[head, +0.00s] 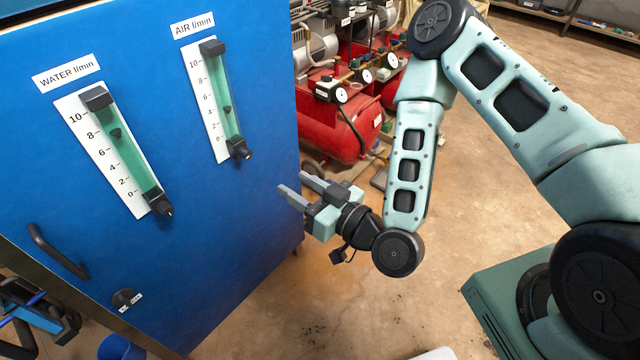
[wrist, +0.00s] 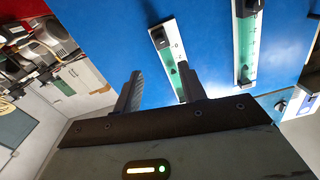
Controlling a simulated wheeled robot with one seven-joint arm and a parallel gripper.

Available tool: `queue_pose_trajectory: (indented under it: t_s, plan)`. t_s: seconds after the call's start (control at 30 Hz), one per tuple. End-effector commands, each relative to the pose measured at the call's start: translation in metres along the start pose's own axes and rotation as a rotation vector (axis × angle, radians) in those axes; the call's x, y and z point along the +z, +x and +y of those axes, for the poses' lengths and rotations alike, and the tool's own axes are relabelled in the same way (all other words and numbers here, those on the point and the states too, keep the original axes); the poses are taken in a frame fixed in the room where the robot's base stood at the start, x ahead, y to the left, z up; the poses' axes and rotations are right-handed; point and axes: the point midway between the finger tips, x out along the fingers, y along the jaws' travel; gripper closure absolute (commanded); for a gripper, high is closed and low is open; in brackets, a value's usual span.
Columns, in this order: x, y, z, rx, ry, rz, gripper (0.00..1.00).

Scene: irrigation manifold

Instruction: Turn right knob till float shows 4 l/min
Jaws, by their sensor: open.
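The right flowmeter (head: 218,100), labelled AIR l/min, is on the blue panel (head: 200,250). Its right knob (head: 241,150) is black and sits at the tube's lower end. The dark float (head: 227,109) stands near the 4 mark. My gripper (head: 294,184) is open and empty, to the right of and below the right knob, apart from it. In the wrist view the jaws (wrist: 160,92) show open, and the right flowmeter (wrist: 172,62) appears upside down beyond them with its knob (wrist: 158,36) at the top.
The left flowmeter (head: 115,150), labelled WATER l/min, has its own knob (head: 160,205) and a float between 6 and 8. A handle (head: 57,252) and a small dial (head: 123,297) are lower on the panel. Red compressors (head: 340,125) stand behind; the floor right of the panel is mostly open.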

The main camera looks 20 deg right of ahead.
Motion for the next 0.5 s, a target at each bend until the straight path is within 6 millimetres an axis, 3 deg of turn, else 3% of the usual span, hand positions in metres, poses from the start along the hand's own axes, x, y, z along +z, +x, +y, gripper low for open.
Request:
queue_pose_trajectory:
  t_s: [0.03,0.2,0.5]
  plan:
    - [-0.007,-0.006,-0.002,0.000,0.002,-0.006,0.59]
    - [-0.003,-0.025,0.001,0.003,0.004,-0.007,0.59]
    - [-0.002,-0.044,0.000,0.000,0.002,-0.003,0.59]
